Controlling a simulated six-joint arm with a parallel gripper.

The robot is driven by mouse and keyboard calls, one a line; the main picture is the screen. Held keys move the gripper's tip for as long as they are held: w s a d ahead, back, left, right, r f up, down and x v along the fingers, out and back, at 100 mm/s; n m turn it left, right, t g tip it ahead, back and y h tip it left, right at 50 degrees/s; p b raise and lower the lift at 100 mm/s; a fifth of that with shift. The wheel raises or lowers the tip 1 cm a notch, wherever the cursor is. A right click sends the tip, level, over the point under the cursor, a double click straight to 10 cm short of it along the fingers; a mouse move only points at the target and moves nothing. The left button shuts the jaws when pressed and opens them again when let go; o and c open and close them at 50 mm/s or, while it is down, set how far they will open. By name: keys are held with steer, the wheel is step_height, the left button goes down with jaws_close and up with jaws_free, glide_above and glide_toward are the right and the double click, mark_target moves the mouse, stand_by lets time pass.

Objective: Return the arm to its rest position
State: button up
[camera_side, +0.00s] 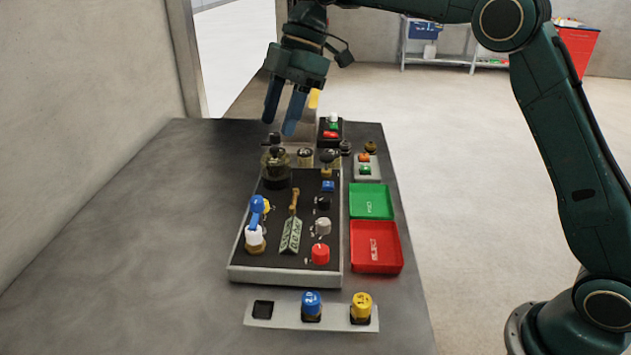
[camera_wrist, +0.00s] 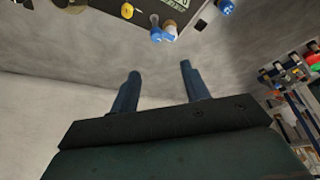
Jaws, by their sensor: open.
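My gripper (camera_side: 282,112) hangs above the far part of the table (camera_side: 130,240) in the side view, fingers pointing down. Its two blue fingers stand apart with nothing between them. In the wrist view my gripper (camera_wrist: 158,80) shows the same two fingers spread, with bare grey surface beyond them. The control panel (camera_side: 235,272) with knobs, a lever and a blue-and-white handle lies nearer the camera than the gripper. I cannot tell the exact height of the fingertips over the fittings at the panel's far end.
A green tray (camera_side: 371,213) and a red tray (camera_side: 400,265) lie right of the panel. A strip (camera_side: 262,322) with a blue knob (camera_side: 311,303) and a yellow knob (camera_side: 361,305) lies in front. A wall (camera_side: 80,80) stands at the left. The table's left part is clear.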

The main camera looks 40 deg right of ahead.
steer(key=s+d+r+m+t, duration=0.2)
steer(key=s+r+m, duration=0.15)
steer(key=s, duration=0.35)
steer(key=s+d+r+m+t, duration=0.1)
steer(key=s+d+r+m, duration=0.15)
steer(key=s+m, duration=0.35)
steer(key=s+d+f+m+t+h, duration=0.1)
steer(key=s+d+f+m, duration=0.3)
steer(key=s, duration=0.5)
steer(key=s+d+f+m+t+h, duration=0.1)
steer(key=s+d+f+m+h, duration=0.2)
steer(key=s+d, duration=0.4)
step_height(320, 180, down, 3)
steer(key=s+m, duration=0.1)
steer(key=s, duration=0.2)
steer(key=shift+r+h, duration=0.2)
steer(key=shift+h, duration=0.1)
